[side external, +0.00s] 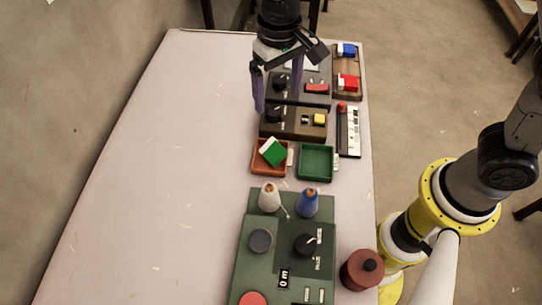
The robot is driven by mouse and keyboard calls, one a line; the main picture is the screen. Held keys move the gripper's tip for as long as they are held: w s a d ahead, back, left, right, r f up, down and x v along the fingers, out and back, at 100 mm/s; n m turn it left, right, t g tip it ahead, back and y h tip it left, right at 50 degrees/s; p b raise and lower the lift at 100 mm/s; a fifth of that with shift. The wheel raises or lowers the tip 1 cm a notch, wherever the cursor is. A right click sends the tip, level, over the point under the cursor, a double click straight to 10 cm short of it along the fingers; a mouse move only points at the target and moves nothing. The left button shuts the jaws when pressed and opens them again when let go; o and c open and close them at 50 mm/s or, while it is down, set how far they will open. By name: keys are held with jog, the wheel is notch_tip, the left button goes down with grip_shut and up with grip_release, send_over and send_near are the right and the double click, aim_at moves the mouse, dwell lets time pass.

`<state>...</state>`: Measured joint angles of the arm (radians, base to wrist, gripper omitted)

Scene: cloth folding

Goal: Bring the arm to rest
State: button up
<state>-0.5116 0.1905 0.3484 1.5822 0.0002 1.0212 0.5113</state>
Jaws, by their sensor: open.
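My gripper (277,97) hangs in the upper middle of the side external view, fingers pointing down, with a clear gap between them. Nothing shows between the fingers. It appears to be above the dark control boxes at the far part of the table; its exact height cannot be told. The rest of my arm is partly outside the frame.
The pale table (150,150) is bare on the left. An orange tray (257,165) holds a green-and-white piece (272,151); a green tray (316,162) beside it looks empty. A wooden tray (347,63) holds red and blue pieces. Thread cones (307,204) stand on a green panel (270,270).

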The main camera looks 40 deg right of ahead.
jog(key=shift+r, duration=0.55)
jog(key=s+d+r+m+t, duration=0.1)
jog(key=s+d+r+t, duration=0.15)
jog(key=d+r, duration=0.4)
jog(key=s+d+r+m+t, duration=0.1)
jog(key=s+d+r+m, duration=0.15)
jog(key=d+r, duration=0.4)
jog(key=s+d+f+n+t, duration=0.1)
jog(key=s+d+f, duration=0.1)
jog(key=s, duration=0.5)
jog(key=s+d+f+n+t, duration=0.1)
jog(key=s+d+f+n, duration=0.1)
jog(key=s+d, duration=0.3)
jog(key=s, duration=0.3)
jog(key=shift+d+f, duration=0.2)
jog(key=shift+f, duration=0.15)
jog(key=shift+n, duration=0.25)
